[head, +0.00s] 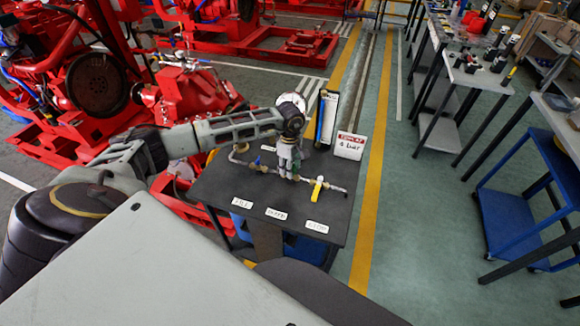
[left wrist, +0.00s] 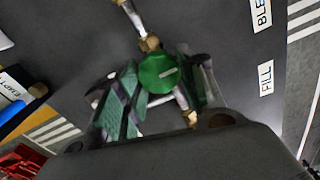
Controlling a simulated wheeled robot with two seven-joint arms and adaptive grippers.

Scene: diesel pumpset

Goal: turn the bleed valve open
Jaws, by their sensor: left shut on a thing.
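My left gripper (head: 289,172) points down over the middle of the pipework on the dark table (head: 215,185). In the left wrist view its green-padded fingers (left wrist: 162,88) stand on both sides of the knob, and it is shut on the knob. In the head view the gripper hides the knob. My right gripper is not in view.
A yellow lever handle (head: 318,186) is on the pipe just right of my gripper. White labels, including a FILL label (head: 242,203), lie along the front. A 4 bar sign (head: 350,145) stands behind right.

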